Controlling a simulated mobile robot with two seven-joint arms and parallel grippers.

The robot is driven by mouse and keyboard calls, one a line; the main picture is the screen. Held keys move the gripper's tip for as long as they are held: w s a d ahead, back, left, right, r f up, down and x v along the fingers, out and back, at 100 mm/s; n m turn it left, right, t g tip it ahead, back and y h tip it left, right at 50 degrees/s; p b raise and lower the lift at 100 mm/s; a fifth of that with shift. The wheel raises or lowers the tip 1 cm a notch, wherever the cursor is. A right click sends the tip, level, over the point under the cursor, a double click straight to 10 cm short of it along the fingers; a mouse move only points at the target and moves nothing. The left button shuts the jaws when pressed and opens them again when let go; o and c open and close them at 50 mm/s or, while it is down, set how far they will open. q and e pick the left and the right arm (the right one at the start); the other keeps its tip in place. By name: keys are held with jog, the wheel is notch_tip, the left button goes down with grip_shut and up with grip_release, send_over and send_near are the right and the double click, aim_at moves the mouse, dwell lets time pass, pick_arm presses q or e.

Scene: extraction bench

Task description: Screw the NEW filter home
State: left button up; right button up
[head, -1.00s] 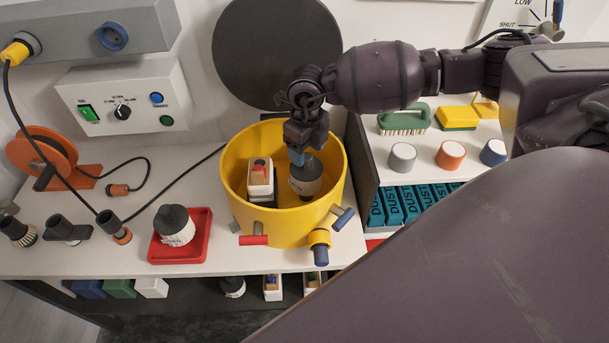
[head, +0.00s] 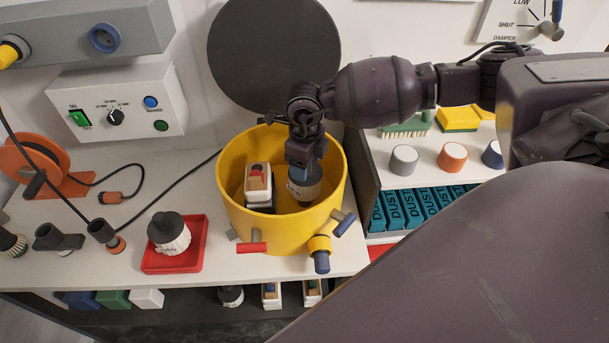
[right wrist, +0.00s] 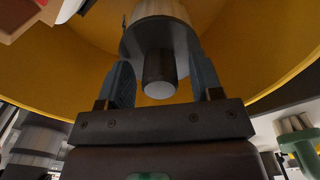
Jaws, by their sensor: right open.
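A filter (head: 303,190) with a dark top and a pale body stands inside the yellow drum (head: 232,205), at its right side. My right gripper (head: 305,165) reaches down into the drum over this filter. In the right wrist view the open jaws (right wrist: 160,88) stand on either side of the filter's dark knob (right wrist: 159,70), with a gap visible at each side. The filter's lower end and seat are hidden. A similar filter (head: 170,235) stands upright in the red tray (head: 187,264) left of the drum. Its lettering is too small to read. My left gripper is not in view.
A white block-shaped pack (head: 258,186) stands in the drum beside the filter. A dark round lid (head: 272,55) leans on the wall behind. Levers and a blue-ended latch (head: 320,255) stick out from the drum's front. A shelf with coloured caps (head: 452,157) is at the right.

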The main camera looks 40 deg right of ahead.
jog(key=n+b, duration=0.1)
jog(key=n, duration=0.5)
jog(key=shift+f, duration=0.15)
jog(key=n+b, duration=0.1)
jog(key=n, duration=0.4)
jog(key=shift+b, duration=0.35)
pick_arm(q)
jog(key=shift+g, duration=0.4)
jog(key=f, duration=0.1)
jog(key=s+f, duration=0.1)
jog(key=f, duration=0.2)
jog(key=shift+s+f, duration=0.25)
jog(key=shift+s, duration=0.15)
pick_arm(e)
jog(key=shift+n, duration=0.5)
